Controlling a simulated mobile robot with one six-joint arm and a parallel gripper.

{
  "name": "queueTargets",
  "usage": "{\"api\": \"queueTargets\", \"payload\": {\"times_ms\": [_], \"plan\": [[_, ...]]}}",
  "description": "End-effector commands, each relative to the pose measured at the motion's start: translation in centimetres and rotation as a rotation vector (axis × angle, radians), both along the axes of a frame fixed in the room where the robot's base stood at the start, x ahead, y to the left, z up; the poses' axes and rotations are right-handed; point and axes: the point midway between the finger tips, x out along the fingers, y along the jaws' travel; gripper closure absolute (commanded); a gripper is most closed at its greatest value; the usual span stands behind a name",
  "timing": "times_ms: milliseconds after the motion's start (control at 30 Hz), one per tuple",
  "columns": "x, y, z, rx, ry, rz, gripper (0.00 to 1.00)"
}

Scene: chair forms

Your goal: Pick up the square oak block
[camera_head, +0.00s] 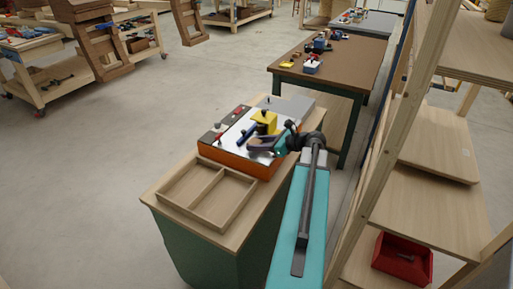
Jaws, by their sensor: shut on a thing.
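My gripper (263,145) is at the end of my teal arm, low over the white top of the orange-sided box on the near bench. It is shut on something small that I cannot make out. I cannot pick out the square oak block for certain; the gripper and the parts around it may hide it. A yellow block (264,120) stands just behind the gripper.
An empty two-compartment wooden tray (174,205) lies on the bench's near end, beside the orange-sided box (235,161). A brown-topped table (345,66) with tools stands behind. Wooden shelves with a red bin (402,259) are close on the right.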

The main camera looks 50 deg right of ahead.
Motion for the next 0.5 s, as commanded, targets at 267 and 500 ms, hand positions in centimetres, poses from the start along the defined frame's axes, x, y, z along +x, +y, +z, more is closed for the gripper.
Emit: {"api": "queueTargets", "payload": {"times_ms": [267,500], "plan": [[0.0,0.0,3.2,-0.002,-0.002,0.000,0.83],[0.0,0.0,6.1,-0.002,0.000,0.001,0.83]]}}
